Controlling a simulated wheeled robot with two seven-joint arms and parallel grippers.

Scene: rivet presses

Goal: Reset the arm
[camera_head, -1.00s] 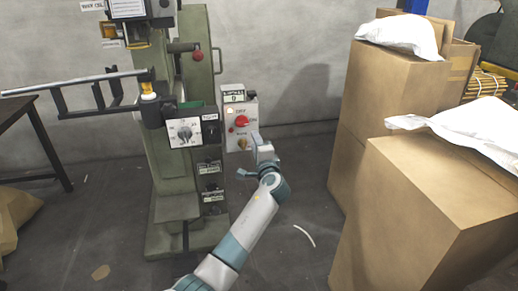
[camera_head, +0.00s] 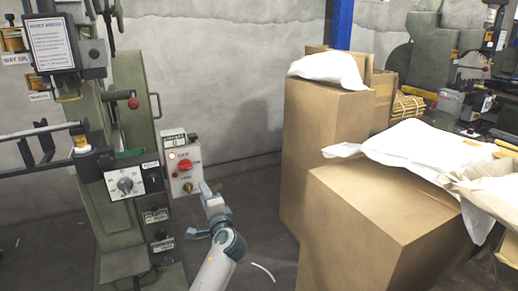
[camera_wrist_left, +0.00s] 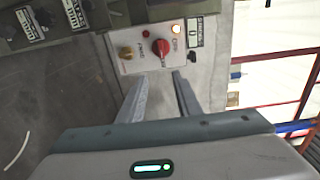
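My left gripper (camera_head: 202,212) is at the lower right of a grey control box (camera_head: 182,165) on the green rivet press (camera_head: 129,105). It is open and empty in the head view, with one finger up by the box and one lower left. In the left wrist view, the two fingers (camera_wrist_left: 162,90) stand apart, pointing towards the control box (camera_wrist_left: 135,62). A gap shows between fingertips and box. My right gripper is not in view.
Large cardboard boxes (camera_head: 365,235) with white bags (camera_head: 400,143) on top stand close to the right of my arm. A second green machine (camera_head: 450,50) stands at the back right. A strip of floor between press and boxes is open.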

